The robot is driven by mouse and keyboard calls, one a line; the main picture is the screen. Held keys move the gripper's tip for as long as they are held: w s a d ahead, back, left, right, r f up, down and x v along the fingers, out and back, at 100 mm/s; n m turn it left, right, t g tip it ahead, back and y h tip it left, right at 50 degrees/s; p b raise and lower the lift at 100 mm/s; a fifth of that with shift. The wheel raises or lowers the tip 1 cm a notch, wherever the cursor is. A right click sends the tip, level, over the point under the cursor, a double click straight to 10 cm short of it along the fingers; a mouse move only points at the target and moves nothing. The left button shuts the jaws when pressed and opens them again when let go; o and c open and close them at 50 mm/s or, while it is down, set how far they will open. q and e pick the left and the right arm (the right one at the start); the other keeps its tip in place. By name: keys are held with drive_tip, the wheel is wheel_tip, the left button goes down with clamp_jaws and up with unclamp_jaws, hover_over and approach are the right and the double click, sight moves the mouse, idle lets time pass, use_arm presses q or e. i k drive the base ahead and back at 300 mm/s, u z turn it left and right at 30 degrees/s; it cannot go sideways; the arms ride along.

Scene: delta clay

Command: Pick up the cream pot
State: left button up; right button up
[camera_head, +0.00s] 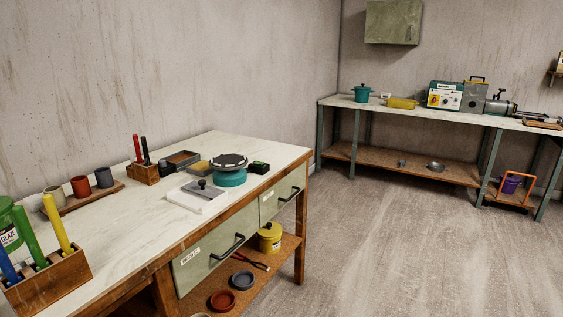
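A small cream pot (52,195) stands upright at the near left end of a wooden board (100,196) on the marble-topped workbench. A terracotta pot (81,187) and a dark grey pot (104,178) stand beside it in a row on the same board. The tops of the colored bottles rise close in front of the cream pot in this view and may cover a little of it. Neither of my grippers is in view.
A white tray (197,196) and a teal turntable (229,177) sit farther right. The benchtop between is clear, as is the floor at right.

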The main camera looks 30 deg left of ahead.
sight(56, 191)
drive_tip(key=i, duration=1.85)
drive_tip(key=u, duration=4.25)
